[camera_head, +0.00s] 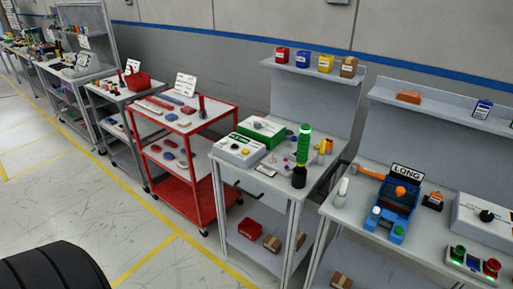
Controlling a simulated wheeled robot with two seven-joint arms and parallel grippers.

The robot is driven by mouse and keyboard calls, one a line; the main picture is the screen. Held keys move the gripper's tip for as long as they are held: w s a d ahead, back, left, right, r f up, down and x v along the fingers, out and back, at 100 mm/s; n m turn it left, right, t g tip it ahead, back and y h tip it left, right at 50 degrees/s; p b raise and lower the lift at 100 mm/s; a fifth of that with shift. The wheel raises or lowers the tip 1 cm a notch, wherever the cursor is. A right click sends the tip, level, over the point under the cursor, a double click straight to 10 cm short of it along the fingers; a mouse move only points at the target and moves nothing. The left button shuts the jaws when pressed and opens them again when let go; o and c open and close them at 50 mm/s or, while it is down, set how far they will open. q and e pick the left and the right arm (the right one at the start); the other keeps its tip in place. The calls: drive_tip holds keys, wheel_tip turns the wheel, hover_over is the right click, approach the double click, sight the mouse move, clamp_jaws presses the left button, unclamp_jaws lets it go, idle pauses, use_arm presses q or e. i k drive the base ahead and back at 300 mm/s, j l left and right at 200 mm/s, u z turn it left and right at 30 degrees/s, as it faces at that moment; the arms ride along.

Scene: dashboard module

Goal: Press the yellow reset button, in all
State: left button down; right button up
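A light grey control box (238,151) stands at the front left of the middle workbench. It has small round controls on top, one of them a small yellowish button (245,152); at this size I cannot be sure of its colour or label. A green-rimmed box (262,130) stands just behind it. A signal tower (303,155) with a lit green top stands upright at the front right of the same bench. Neither of my grippers is in view, so nothing shows near the button.
A red cart (195,125) with tools stands left of the middle bench. The right bench holds a blue fixture (397,200) below a LONG sign (407,173), and a box with green and red buttons (472,264). Open floor (120,215) with yellow lines lies in front.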

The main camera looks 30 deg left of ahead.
sight(245, 152)
drive_tip(key=i+l, duration=0.85)
drive_tip(key=i, duration=0.2)
drive_tip(key=u, duration=1.2)
